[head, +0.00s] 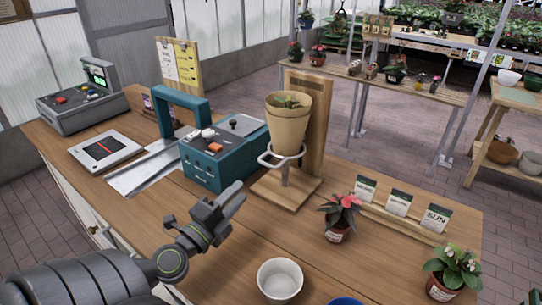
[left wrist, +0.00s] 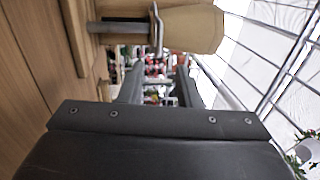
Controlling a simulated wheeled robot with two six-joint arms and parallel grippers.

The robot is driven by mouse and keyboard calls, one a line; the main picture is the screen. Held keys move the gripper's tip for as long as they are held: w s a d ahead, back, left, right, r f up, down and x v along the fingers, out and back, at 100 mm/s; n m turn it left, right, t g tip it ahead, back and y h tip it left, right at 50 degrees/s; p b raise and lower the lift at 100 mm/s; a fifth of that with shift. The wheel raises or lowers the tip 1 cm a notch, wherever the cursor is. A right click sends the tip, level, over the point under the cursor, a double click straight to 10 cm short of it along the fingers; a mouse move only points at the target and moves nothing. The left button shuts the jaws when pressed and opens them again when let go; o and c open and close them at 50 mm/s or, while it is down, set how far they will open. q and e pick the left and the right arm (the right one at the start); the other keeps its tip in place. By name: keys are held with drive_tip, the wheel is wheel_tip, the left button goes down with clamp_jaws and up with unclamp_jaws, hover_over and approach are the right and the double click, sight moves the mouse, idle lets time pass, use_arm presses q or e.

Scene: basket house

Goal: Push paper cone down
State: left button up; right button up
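A brown paper cone (head: 288,128) with a green plant in its top stands upright in a pale metal ring (head: 265,159). The ring is around the cone's lower part, on a wooden stand (head: 317,125) with a tall back board. My left gripper (head: 236,197) is in front of and to the left of the stand, lower than the cone and apart from it. In the left wrist view my left gripper (left wrist: 158,82) has its fingers apart with nothing between them. The cone (left wrist: 190,29) and ring (left wrist: 158,28) show sideways at that view's top. My right gripper is out of view.
A teal machine (head: 222,152) with a raised arm stands left of the stand. A potted pink-flowered plant (head: 338,220), seed packets (head: 398,203) and a white bowl (head: 280,279) are on the counter (head: 305,235) to the right and front.

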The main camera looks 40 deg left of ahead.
sight(266, 165)
use_arm(q)
drive_tip(key=w+p, duration=0.1)
drive_tip(key=w, duration=0.3)
drive_tip(key=w+a+r+p, duration=0.1)
drive_tip(key=w+p, duration=0.1)
drive_tip(key=w, duration=0.2)
drive_tip(key=w+r+p, duration=0.1)
drive_tip(key=w+p, duration=0.1)
drive_tip(key=w, duration=0.2)
drive_tip(key=shift+w+a+r, duration=0.1)
drive_tip(key=shift+w+a, duration=0.05)
drive_tip(key=shift+w+a+p, duration=0.1)
drive_tip(key=shift+w+p, duration=0.35)
drive_tip(key=shift+w, duration=0.3)
clamp_jaws()
